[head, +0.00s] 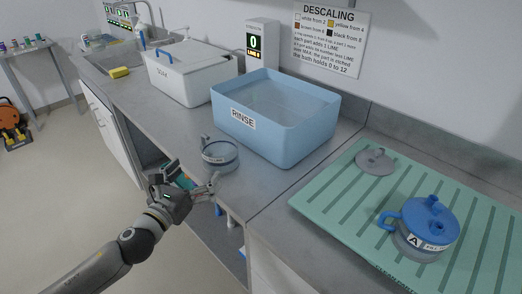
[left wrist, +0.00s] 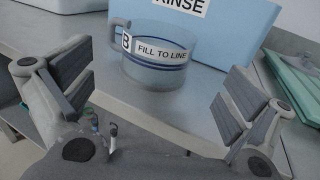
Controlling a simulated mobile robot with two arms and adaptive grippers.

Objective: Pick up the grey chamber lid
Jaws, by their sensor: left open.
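The grey chamber lid (head: 375,161), a flat round disc with a small knob, lies on the green ribbed mat (head: 336,184) at the right in the head view. My left gripper (head: 211,187) is open and empty at the counter's front edge, well to the left of the lid. A clear open chamber marked B (head: 220,155) stands on the counter just beyond the gripper. In the left wrist view, chamber B (left wrist: 157,58) shows beyond the spread fingers of my left gripper (left wrist: 158,88).
Chamber A (head: 412,246) with a blue lid (head: 430,217) stands on the mat, nearer than the grey lid. The blue RINSE tub (head: 273,136) stands behind chamber B. A white lidded box (head: 182,83) and a sink (head: 105,62) lie farther left.

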